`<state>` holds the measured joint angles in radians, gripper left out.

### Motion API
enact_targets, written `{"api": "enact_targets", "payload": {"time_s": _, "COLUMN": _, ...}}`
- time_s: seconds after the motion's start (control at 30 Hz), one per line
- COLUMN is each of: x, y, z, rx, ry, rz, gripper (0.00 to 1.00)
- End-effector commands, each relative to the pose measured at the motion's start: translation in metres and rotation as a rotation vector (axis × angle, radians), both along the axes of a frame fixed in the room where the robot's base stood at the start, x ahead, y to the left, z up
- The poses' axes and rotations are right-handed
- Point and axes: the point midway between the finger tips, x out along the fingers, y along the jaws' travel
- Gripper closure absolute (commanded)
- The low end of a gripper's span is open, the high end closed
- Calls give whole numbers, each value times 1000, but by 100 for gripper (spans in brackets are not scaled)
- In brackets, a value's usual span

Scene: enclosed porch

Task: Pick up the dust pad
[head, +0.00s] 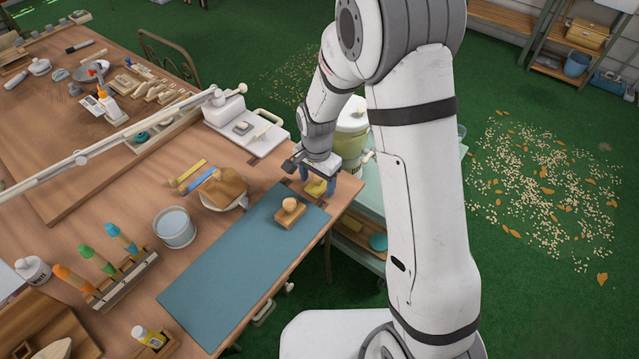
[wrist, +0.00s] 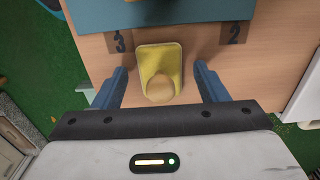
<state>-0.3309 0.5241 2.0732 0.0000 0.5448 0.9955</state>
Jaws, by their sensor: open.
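The dust pad, a yellow pad (wrist: 149,57) with a round tan knob, lies on the wooden table near its right corner. In the head view the yellow pad (head: 316,188) shows partly under my gripper (head: 319,181). In the wrist view my gripper (wrist: 160,72) is open, with one blue finger on each side of the pad. Gaps show between the fingers and the pad, and the knob is nearest my palm. I cannot tell the exact height of the fingertips above the table.
A teal mat (head: 230,265) lies beside the pad, with a wooden block with a knob (head: 289,214) on it. A white scale-like device (head: 245,127) and a bowl with a brown pad (head: 223,188) stand nearby. The table edge is close on the right.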

Motion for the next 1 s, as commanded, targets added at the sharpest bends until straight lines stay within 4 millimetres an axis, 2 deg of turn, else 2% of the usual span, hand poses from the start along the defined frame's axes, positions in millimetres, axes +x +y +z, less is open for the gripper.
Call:
{"api": "enact_targets", "payload": {"time_s": 0.23, "x": 0, "y": 0, "z": -3, "rx": 1, "ry": -1, "rz": 1, "gripper": 34}}
{"api": "enact_targets", "payload": {"time_s": 0.8, "x": 0, "y": 1, "z": -2, "rx": 0, "ry": 0, "rz": 2, "gripper": 79}}
{"api": "enact_targets", "payload": {"time_s": 1.0, "x": 0, "y": 1, "z": -2, "rx": 1, "ry": -1, "rz": 2, "gripper": 82}}
